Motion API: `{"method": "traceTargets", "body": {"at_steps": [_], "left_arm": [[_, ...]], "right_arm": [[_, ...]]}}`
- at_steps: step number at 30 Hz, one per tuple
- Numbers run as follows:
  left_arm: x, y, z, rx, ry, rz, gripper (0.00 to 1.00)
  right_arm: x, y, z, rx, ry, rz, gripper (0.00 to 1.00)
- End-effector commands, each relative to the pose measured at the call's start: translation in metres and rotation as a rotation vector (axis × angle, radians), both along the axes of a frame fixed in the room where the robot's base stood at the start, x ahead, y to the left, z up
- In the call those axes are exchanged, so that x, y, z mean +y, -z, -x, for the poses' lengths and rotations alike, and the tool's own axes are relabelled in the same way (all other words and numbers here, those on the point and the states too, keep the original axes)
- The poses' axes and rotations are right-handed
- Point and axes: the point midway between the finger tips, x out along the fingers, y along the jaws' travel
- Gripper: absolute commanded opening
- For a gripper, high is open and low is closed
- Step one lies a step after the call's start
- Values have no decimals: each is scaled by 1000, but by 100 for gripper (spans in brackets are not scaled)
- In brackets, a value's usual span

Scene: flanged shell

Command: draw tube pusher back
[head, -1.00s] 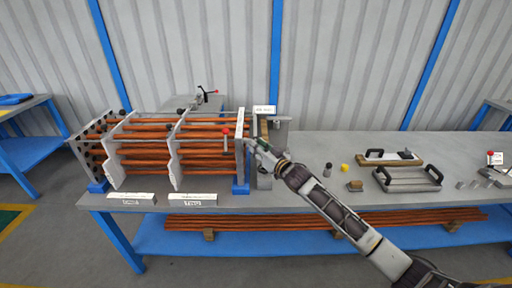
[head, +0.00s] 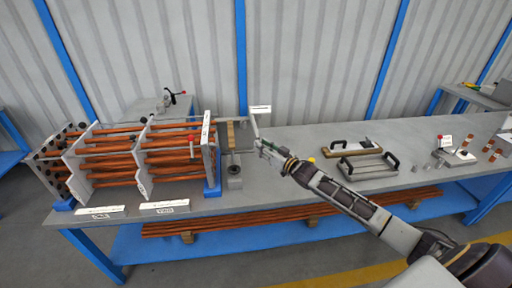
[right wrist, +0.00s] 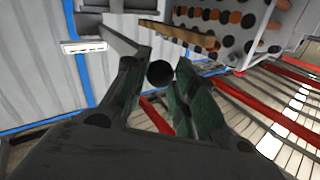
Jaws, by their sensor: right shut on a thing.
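The tube bundle (head: 110,155) of copper-coloured tubes runs through upright grey plates on the left of the bench. Its right end plate (head: 208,145) faces the tube pusher (head: 253,127), a grey upright piece under a white label. A grey stand (head: 234,176) and a brown block (head: 231,135) sit between them. My right gripper (head: 264,146) is at the pusher, clear of the end plate. In the right wrist view its green-padded fingers (right wrist: 160,92) are shut on a round dark knob (right wrist: 160,73), the pusher's handle. My left gripper is not in view.
Trays with black handles (head: 368,163) lie right of my arm. A red-knobbed device (head: 452,155) stands farther right. Spare tubes (head: 285,212) lie on the blue lower shelf.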

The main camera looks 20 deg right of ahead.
Motion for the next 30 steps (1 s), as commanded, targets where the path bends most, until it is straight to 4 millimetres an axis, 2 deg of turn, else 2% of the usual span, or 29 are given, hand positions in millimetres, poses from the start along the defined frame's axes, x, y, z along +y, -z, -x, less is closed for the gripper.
{"method": "traceTargets", "body": {"at_steps": [12,13,18,30], "left_arm": [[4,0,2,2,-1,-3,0],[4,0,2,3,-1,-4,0],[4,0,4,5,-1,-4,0],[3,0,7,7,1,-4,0]], "right_arm": [[-6,0,0,0,5,2,0],[-6,0,0,0,5,2,29],[-6,0,0,0,4,1,49],[-4,0,1,0,1,0,49]]}}
